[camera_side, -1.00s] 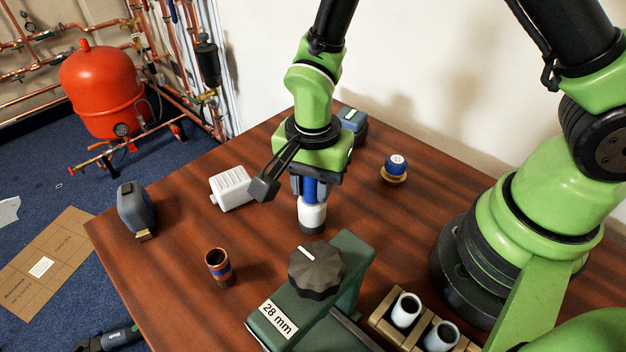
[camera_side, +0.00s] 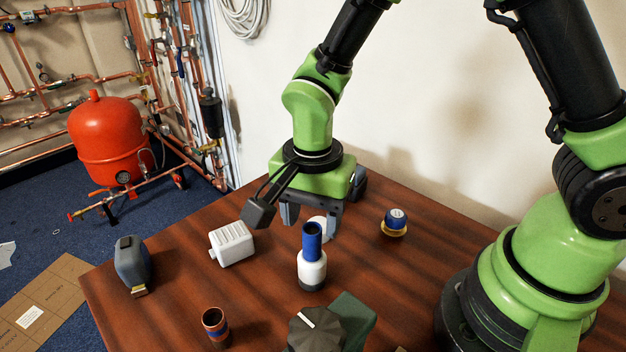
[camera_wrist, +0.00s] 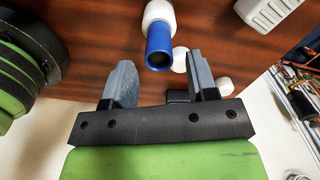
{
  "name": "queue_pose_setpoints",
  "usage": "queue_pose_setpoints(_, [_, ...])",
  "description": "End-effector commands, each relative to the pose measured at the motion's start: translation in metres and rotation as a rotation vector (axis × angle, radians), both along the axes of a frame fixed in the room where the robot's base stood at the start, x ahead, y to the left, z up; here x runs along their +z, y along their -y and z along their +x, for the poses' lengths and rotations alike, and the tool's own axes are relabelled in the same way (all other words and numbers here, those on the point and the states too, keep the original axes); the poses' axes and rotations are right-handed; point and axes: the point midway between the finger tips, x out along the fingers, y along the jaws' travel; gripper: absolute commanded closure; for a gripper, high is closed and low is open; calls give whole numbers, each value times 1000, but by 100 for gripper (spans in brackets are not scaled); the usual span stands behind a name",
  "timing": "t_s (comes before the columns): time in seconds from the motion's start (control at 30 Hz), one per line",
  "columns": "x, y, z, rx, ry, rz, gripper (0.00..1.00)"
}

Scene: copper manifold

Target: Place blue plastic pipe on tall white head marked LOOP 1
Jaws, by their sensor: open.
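The blue plastic pipe (camera_side: 312,240) stands upright on a white head (camera_side: 312,271) with a dark base, on the table. In the wrist view the pipe (camera_wrist: 158,45) shows its open end, with the white head (camera_wrist: 157,14) beyond it. No LOOP 1 marking is readable on this head. My gripper (camera_side: 310,222) is open and empty, behind the pipe in the side view, its fingers pointing down. In the wrist view my gripper (camera_wrist: 160,68) has its fingers wide apart, with the pipe beyond the gap between them and clear of both.
A white ribbed block (camera_side: 232,244) and a grey tape measure (camera_side: 133,265) lie left. A green tool with a black knob (camera_side: 318,332) is near. A blue-and-brass cap (camera_side: 395,222) is at right. Another white round thing is partly hidden behind the pipe.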

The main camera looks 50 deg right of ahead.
Motion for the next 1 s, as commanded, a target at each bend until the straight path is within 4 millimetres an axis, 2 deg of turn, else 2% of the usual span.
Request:
queue_pose_setpoints(0.1, [29,0,1,0,7,3,47])
queue_pose_setpoints(0.3, [60,0,1,2,4,1,47])
queue_pose_setpoints(0.57, [72,1,-1,3,2,1,47])
queue_pose_setpoints(0.67, [82,6,-3,30,25,17,47])
queue_pose_setpoints(0.83, [127,29,-20,186,158,73,47])
queue_pose_setpoints(1.0, [169,56,-56,414,357,77,47])
